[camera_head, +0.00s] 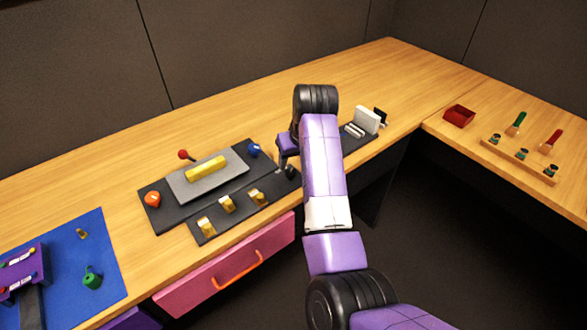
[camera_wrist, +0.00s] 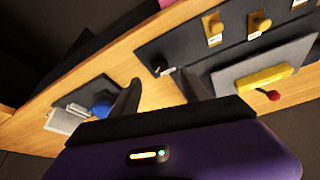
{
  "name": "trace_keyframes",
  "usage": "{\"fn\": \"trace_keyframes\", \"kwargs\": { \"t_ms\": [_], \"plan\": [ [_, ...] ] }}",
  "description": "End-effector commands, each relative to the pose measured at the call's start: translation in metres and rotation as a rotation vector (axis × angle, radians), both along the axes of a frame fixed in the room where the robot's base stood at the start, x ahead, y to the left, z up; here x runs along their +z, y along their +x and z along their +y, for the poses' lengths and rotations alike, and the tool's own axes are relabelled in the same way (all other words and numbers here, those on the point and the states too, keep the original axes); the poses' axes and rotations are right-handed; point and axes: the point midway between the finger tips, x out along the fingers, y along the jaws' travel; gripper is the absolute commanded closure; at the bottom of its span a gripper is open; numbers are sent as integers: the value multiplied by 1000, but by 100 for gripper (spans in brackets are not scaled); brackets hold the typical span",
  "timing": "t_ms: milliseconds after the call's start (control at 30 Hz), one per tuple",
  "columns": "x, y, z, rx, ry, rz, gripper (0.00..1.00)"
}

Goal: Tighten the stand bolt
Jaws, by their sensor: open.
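My gripper (camera_wrist: 158,86) is open, with nothing between its two dark fingers. In the head view it hangs above the right end of the black control panel (camera_head: 171,215), partly hidden by my arm. I cannot identify the stand bolt for certain. A purple stand (camera_head: 20,268) with several small coloured parts is on a blue mat (camera_head: 112,285) at the far left, well away from my gripper. A small yellow piece (camera_head: 82,233) and a green knob-like piece (camera_head: 92,277) are on the mat beside it. The wrist view does not show the mat.
The panel carries a yellow bar (camera_head: 206,168), a red-tipped lever (camera_head: 184,155), several yellow switches and a black knob (camera_wrist: 158,65). A pink drawer (camera_head: 225,275) is below. The right table holds a red tray (camera_head: 459,116).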

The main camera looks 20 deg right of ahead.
Motion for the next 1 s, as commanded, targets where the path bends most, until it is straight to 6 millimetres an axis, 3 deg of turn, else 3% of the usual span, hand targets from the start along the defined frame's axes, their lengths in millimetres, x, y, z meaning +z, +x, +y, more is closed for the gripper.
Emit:
{"fn": "trace_keyframes", "kwargs": {
  "t_ms": [500, 900, 933, 1000],
  "plan": [
    [-63, 25, 1, 2, 0, 0, 46],
    [-70, 29, 1, 2, -1, -3, 46],
    [-70, 29, 1, 2, -1, -3, 48],
    [-70, 29, 1, 2, -1, -3, 62]
  ]
}}
